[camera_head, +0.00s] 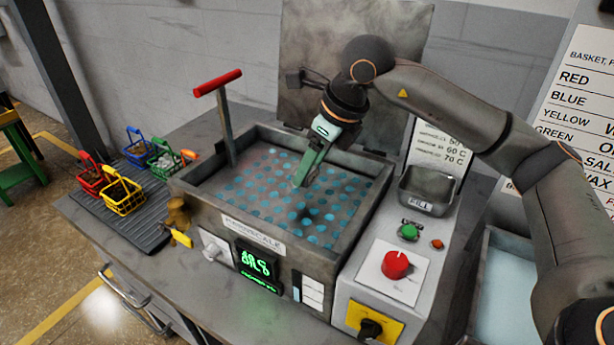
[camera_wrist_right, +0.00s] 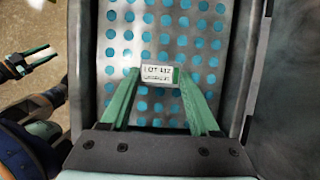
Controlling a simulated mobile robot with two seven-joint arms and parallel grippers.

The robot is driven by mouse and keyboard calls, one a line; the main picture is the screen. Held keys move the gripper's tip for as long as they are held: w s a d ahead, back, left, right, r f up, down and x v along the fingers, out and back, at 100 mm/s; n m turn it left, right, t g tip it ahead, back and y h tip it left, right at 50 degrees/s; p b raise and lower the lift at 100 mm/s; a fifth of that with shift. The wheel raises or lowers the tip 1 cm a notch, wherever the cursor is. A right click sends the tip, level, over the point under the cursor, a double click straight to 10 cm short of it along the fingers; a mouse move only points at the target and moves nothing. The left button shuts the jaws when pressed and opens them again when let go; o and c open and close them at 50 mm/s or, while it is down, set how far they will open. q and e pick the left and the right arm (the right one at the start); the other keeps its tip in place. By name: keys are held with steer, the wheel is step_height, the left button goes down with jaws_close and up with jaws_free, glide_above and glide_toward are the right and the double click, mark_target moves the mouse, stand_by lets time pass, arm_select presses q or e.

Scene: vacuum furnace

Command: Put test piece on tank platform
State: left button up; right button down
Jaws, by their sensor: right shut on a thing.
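The tank platform is a grey perforated plate (camera_head: 262,193) with blue showing through its holes, inside an open metal tank; it also fills the middle of the right wrist view (camera_wrist_right: 170,35). My right gripper (camera_head: 303,178) reaches down into the tank over the plate's middle. In the right wrist view its green fingers (camera_wrist_right: 160,86) are shut on the test piece (camera_wrist_right: 160,74), a small block with a white lot label. I cannot tell whether the piece touches the plate. My left gripper (camera_wrist_right: 38,60) shows small at the left of that view; its opening is unclear.
Red, blue, green and yellow baskets (camera_head: 122,197) stand on a ribbed mat left of the tank. A post with a red handle (camera_head: 217,83) rises at the tank's left wall. A control box with a red knob (camera_head: 397,264) and a metal bin (camera_head: 428,190) are on the right.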

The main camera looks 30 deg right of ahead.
mark_target(307, 196)
steer(key=shift+w+f, duration=0.2)
steer(key=shift+w, duration=0.05)
steer(key=x, duration=0.2)
steer(key=p+x, duration=0.1)
steer(key=shift+s+d+f, duration=0.1)
steer(key=shift+d+f, duration=0.05)
steer(key=shift+d, duration=0.1)
steer(key=shift+f, duration=0.45)
steer(key=shift+f, duration=0.1)
steer(key=shift+c, duration=0.6)
jaws_free()
